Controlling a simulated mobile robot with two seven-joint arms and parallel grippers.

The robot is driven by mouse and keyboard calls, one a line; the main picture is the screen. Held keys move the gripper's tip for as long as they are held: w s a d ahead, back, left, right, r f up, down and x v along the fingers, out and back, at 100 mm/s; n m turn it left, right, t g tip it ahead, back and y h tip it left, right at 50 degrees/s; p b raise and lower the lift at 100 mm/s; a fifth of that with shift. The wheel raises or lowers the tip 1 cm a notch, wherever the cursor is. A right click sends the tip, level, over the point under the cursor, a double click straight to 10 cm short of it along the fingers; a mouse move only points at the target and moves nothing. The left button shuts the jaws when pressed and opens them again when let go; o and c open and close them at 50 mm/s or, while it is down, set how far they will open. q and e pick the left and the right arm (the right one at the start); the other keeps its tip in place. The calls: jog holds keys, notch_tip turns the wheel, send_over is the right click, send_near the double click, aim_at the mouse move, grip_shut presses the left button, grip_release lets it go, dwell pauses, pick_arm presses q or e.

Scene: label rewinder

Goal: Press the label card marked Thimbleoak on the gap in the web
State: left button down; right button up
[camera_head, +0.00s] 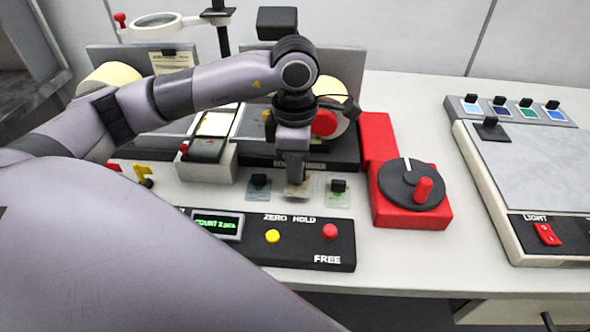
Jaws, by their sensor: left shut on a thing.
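Three small label cards lie in a row on the bench behind the black counter box. The left card (258,192) is bluish, and the right card (338,198) is greenish; each has a black grip block. My left gripper (296,181) points down at the middle card (298,191), which is beige, and is shut on its grip block, mostly hidden by the fingers. The names on the cards are too small to read. The web strip (216,123) shows pale over a lit plate left of my wrist; its gap cannot be made out. My right gripper is out of view.
The counter box (343,248) with yellow and red buttons stands in front of the cards. A red crank unit (390,212) stands right, then a light table (530,150) with several small cards behind. A magnifier (155,25) stands back left. Bench between crank and light table is clear.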

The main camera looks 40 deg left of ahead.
pick_arm(q)
jog(key=shift+f, duration=0.9)
jog(key=shift+f, duration=0.1)
jog(key=shift+f+b, duration=0.2)
jog(key=shift+b, duration=0.1)
jog(key=c, duration=1.2)
grip_release()
jog(key=shift+o, duration=0.2)
jog(key=shift+r, duration=0.1)
jog(key=shift+r+p, duration=0.2)
jog(key=shift+p, duration=0.2)
notch_tip(320, 180, up, 7)
jog(key=shift+s+d+f+b, duration=0.1)
jog(key=shift+s+b, duration=0.05)
jog(key=shift+b, duration=0.55)
